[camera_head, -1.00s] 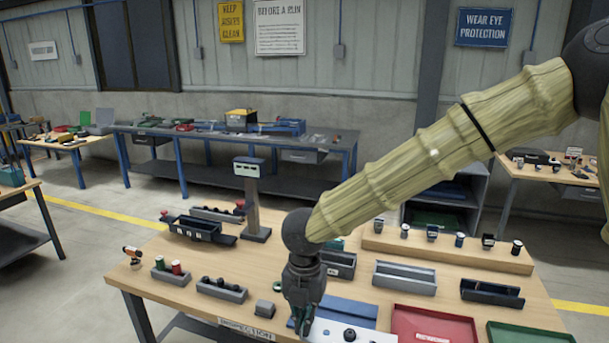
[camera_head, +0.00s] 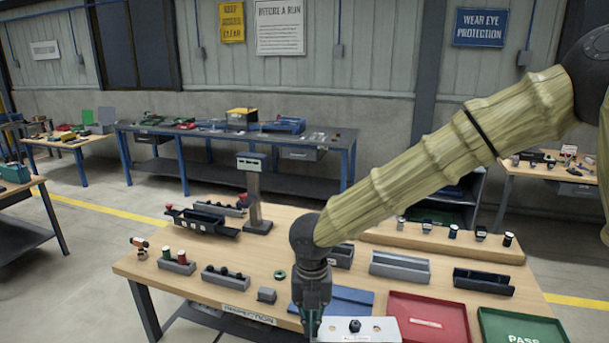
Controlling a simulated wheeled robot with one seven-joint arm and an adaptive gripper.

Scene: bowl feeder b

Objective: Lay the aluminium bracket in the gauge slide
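My gripper (camera_head: 312,326) points down at the front of the bench, beside the left end of a white plate (camera_head: 380,327) with a dark knob. Its fingertips are small and dark, so I cannot tell whether they are open or hold anything. A dark slide-like holder (camera_head: 206,221) with a red knob at its left sits at the back left, next to a display post (camera_head: 254,195). It looks like the gauge slide, but I cannot be sure. I cannot make out the aluminium bracket; a grey trough (camera_head: 400,265) stands right of my gripper.
A blue pad (camera_head: 347,297) lies behind the white plate. A red tray (camera_head: 455,310) and a green tray (camera_head: 520,330) are at the front right. Small grey blocks (camera_head: 225,279) with dark pegs stand left of my gripper. A green ring (camera_head: 280,274) lies nearby.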

